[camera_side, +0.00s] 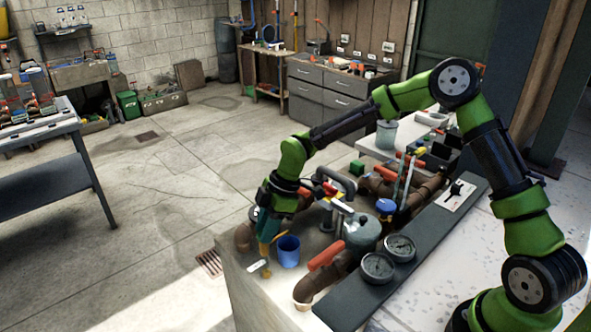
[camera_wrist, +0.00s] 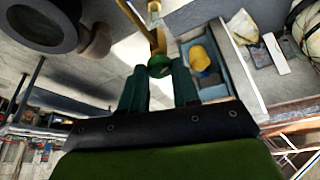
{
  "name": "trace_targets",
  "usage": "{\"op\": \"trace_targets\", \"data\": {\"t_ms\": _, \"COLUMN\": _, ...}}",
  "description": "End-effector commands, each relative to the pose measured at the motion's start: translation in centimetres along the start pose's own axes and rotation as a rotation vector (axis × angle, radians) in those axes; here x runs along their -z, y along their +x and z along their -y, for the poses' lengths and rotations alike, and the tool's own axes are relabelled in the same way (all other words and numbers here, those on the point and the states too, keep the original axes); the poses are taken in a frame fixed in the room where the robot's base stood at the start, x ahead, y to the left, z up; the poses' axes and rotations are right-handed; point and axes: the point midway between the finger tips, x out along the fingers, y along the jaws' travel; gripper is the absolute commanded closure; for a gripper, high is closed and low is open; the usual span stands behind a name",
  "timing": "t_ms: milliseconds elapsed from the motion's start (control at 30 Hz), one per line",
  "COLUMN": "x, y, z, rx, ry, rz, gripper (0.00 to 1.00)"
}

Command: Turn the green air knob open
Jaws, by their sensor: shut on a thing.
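The green air knob (camera_wrist: 159,66) is a small round green piece between the tips of my gripper in the wrist view. A yellow bar (camera_wrist: 156,38) runs up from beside it. My gripper (camera_wrist: 159,76) has its two dark teal fingers on either side of the knob and is shut on it. In the side view my gripper (camera_side: 266,246) points down at the near left end of the bench, just left of a blue cup (camera_side: 288,251). The knob cannot be made out there, as the fingers hide it. How far the knob is turned cannot be told.
Brown pipes with red-orange sleeves (camera_side: 327,252), a grey-lidded pot (camera_side: 361,232) and two round gauges (camera_side: 377,267) crowd the bench to the right of my gripper. A yellow round thing (camera_wrist: 199,57) lies close right of the fingers. Open floor (camera_side: 130,220) lies left of the bench.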

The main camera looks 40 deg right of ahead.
Motion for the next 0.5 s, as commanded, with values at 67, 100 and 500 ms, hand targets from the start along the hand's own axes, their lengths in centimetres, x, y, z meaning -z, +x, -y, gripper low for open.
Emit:
{"op": "trace_targets", "data": {"t_ms": 67, "x": -0.11, "y": 0.16, "z": -0.01, "rx": 0.0, "ry": -0.001, "rz": 0.001, "gripper": 1.0}}
{"op": "trace_targets", "data": {"t_ms": 100, "x": -0.11, "y": 0.16, "z": -0.01, "rx": 0.0, "ry": -0.001, "rz": 0.001, "gripper": 1.0}}
{"op": "trace_targets", "data": {"t_ms": 500, "x": -0.06, "y": 0.09, "z": 0.0, "rx": 0.0, "ry": 0.001, "rz": 0.001, "gripper": 0.45}}
